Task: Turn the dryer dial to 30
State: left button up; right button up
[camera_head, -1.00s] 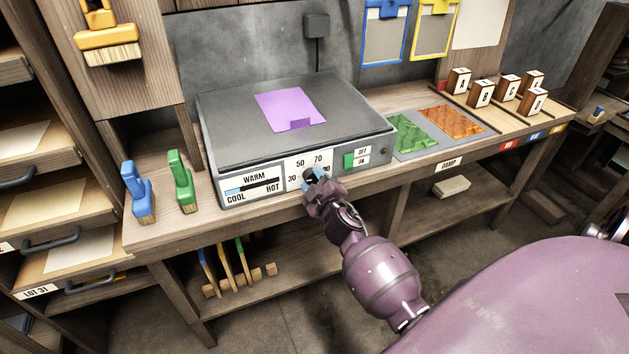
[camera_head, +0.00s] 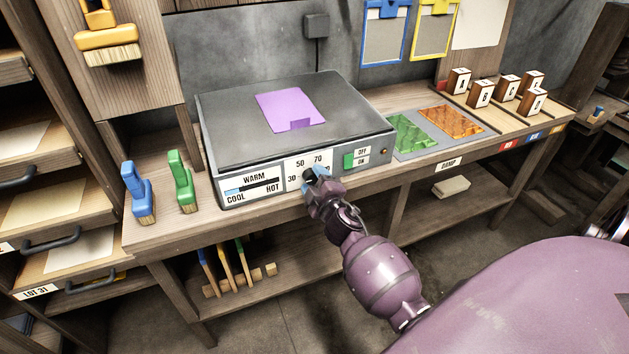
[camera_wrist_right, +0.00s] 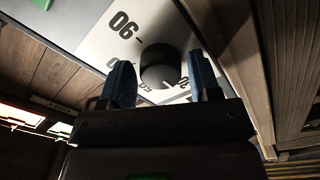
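The dryer (camera_head: 225,188) is a grey box with a flat top on the bench. Its black round dial (camera_wrist_right: 158,66) sits on a white number plate, partly hidden by my gripper in the head view (camera_head: 309,174). A small white mark shows at the dial's lower edge in the wrist view, seemingly between two partly hidden numbers; I cannot read which value it meets. My right gripper (camera_wrist_right: 162,82) has its blue fingers apart, one on each side of the dial; contact is unclear. It also shows in the head view (camera_head: 316,181). My left gripper is not in view.
A purple sheet (camera_head: 290,108) lies on the dryer. A green switch (camera_head: 349,161) is right of the dial. Blue (camera_head: 138,190) and green (camera_head: 181,180) brushes stand at left. Green (camera_head: 412,133) and orange (camera_head: 452,121) pieces and lettered blocks (camera_head: 481,93) are at right.

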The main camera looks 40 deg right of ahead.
jog(key=shift+o, duration=0.9)
jog(key=v, duration=1)
jog(key=shift+s, duration=0.35)
jog(key=shift+a, duration=0.15)
jog(key=s+a+f+m+g+y, duration=0.2)
jog(key=s+f, duration=0.4)
jog(key=s, duration=0.3)
jog(key=s+a+f+m+g+y, duration=0.2)
jog(key=s+a+f+m+g, duration=0.2)
jog(key=s, duration=0.6)
jog(key=a+f+m, duration=0.1)
jog(key=a+m, duration=0.1)
jog(key=shift+s+a+f+g, duration=0.3)
jog(key=shift+f, duration=0.1)
